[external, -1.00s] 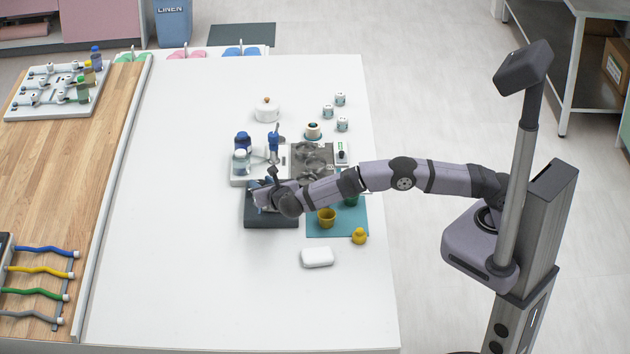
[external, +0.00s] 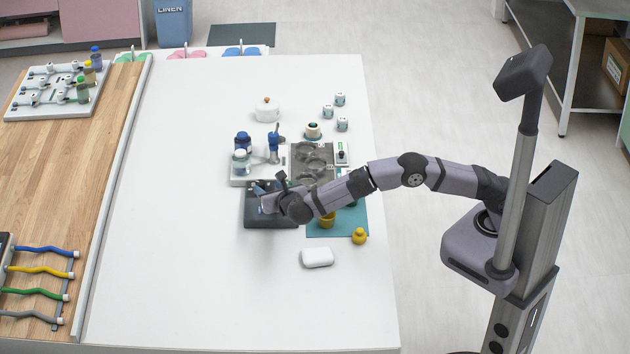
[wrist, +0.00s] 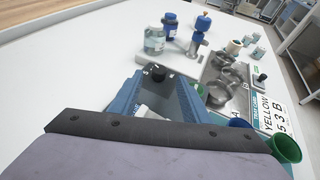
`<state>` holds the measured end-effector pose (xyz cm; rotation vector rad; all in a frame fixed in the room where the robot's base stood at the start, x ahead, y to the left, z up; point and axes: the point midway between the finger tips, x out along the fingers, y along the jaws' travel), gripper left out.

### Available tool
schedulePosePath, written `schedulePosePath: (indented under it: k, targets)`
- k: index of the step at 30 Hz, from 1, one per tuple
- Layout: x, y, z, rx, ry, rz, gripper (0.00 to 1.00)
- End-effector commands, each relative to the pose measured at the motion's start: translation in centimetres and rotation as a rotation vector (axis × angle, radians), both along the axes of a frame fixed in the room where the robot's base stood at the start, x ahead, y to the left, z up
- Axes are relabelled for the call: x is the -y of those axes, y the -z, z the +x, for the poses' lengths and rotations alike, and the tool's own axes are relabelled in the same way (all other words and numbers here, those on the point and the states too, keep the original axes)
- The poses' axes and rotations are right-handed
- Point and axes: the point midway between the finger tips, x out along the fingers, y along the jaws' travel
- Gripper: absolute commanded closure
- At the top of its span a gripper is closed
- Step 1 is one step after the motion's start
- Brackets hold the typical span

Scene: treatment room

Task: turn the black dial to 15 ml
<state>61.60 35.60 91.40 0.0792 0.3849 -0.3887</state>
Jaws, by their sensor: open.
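My gripper (external: 262,194) is open above the box. Its blue fingers show in the wrist view on either side of the space before the dial, apart from it. I cannot read clearly which number the dial points at.
A teal mat (external: 345,230) with a yellow cup (external: 327,222) lies to the right.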

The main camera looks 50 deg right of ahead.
Motion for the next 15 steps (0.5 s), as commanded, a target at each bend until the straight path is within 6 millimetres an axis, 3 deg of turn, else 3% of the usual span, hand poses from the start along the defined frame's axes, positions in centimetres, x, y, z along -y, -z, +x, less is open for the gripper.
schedulePosePath:
  k: [15]
  targets:
    - [-0.26,-0.69,-0.61,0.001,-0.001,0.001,0.57]
